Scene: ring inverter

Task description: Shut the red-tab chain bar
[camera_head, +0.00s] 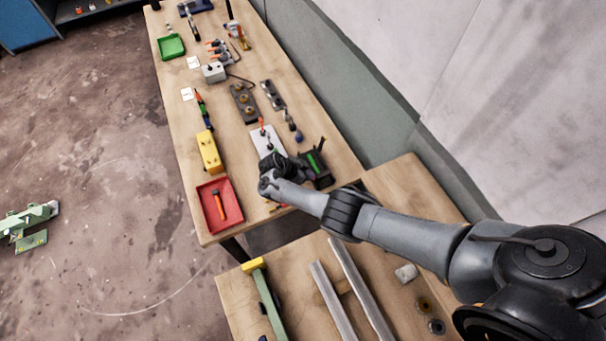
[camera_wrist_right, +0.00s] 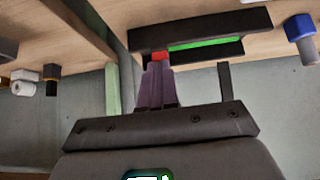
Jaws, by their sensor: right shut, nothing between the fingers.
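The red tab (camera_wrist_right: 160,57) shows at the end of a black bar with a bright green strip (camera_wrist_right: 206,43) in the right wrist view. My right gripper (camera_wrist_right: 158,68) is shut and empty, its fingertips right at the red tab. Whether they touch it I cannot tell. In the head view the black unit with the green strip (camera_head: 316,163) stands near the table's right edge. My right gripper (camera_head: 285,165) is beside it on the left, over the pale plate (camera_head: 266,141); my wrist hides its fingertips and the red tab. My left gripper is not in view.
On the long table (camera_head: 187,119) lie a red tray (camera_head: 232,209) with an orange-handled tool, a yellow block (camera_head: 209,152) and a green tray (camera_head: 171,47). A nearer bench (camera_head: 294,262) holds metal rails. A wall runs along the right. A blue-capped part (camera_wrist_right: 299,27) is off to the right in the wrist view.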

